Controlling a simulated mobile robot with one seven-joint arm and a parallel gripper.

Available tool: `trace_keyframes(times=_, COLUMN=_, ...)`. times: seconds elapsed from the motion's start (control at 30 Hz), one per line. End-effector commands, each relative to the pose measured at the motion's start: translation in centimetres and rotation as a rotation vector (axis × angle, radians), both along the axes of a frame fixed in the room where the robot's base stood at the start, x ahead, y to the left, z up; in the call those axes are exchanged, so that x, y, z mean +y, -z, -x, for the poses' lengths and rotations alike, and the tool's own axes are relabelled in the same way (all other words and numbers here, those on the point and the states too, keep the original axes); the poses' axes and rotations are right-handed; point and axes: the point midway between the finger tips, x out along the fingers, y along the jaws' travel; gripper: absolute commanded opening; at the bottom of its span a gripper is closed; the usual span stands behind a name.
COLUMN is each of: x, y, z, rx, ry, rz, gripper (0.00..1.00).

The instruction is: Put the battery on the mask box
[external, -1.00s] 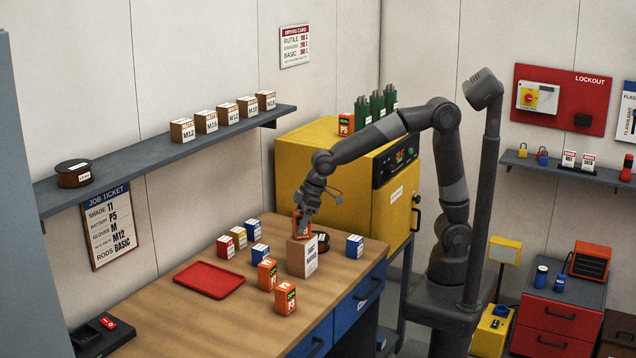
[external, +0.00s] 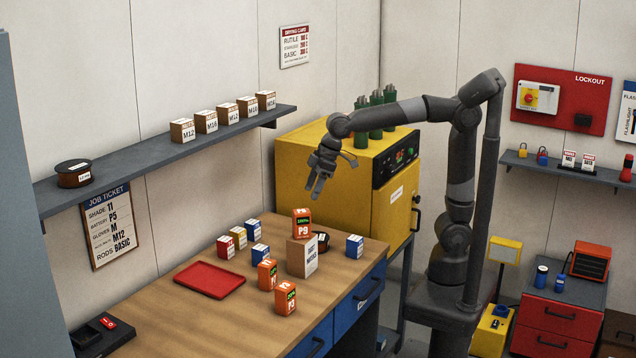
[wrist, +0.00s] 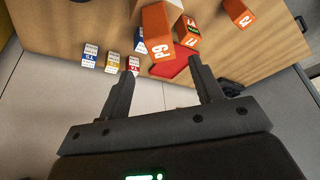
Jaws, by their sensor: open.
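An orange battery (external: 302,223) with a green patch, its label looking like P9, stands upright on top of the brown cardboard mask box (external: 302,259) on the workbench. The box's label is too small to read fully. My gripper (external: 317,190) is open and empty, above and slightly right of the battery, clear of it. In the wrist view the battery (wrist: 158,35) lies beyond the open fingertips (wrist: 163,68), apart from them. Two more orange batteries stand on the bench in front of the box, one (external: 267,274) behind the other (external: 285,298).
A red tray (external: 210,279) lies left of the box. Small blue, yellow and red boxes (external: 239,237) stand behind it; another blue box (external: 354,246) is at right. The yellow oven (external: 310,160) stands behind the bench.

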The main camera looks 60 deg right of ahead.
Motion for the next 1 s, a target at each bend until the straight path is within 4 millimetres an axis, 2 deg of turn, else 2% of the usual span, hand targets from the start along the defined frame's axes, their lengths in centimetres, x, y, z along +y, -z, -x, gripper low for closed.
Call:
trace_keyframes(times=0.07, x=-0.2, y=0.0, z=0.0, rx=-0.001, ry=0.004, rz=0.000, gripper=0.60)
trace_keyframes(times=0.17, x=-2.0, y=0.0, z=0.0, rx=-0.006, ry=0.038, rz=0.001, gripper=0.60)
trace_keyframes(times=0.27, x=-5.9, y=0.0, z=0.4, rx=-0.018, ry=0.115, rz=0.001, gripper=0.60)
trace_keyframes(times=0.37, x=-11.3, y=0.3, z=1.4, rx=-0.035, ry=0.227, rz=-0.001, gripper=0.60)
trace_keyframes(times=0.5, x=-18.5, y=1.6, z=4.0, rx=-0.053, ry=0.391, rz=-0.005, gripper=0.60)
trace_keyframes(times=0.6, x=-22.9, y=2.9, z=6.3, rx=-0.067, ry=0.508, rz=-0.012, gripper=0.60)
trace_keyframes(times=0.7, x=-26.5, y=4.5, z=8.8, rx=-0.076, ry=0.611, rz=-0.020, gripper=0.60)
trace_keyframes(times=0.83, x=-29.5, y=6.4, z=11.5, rx=-0.087, ry=0.713, rz=-0.030, gripper=0.60)
trace_keyframes(times=1.0, x=-31.1, y=7.8, z=13.2, rx=-0.093, ry=0.778, rz=-0.037, gripper=0.60)
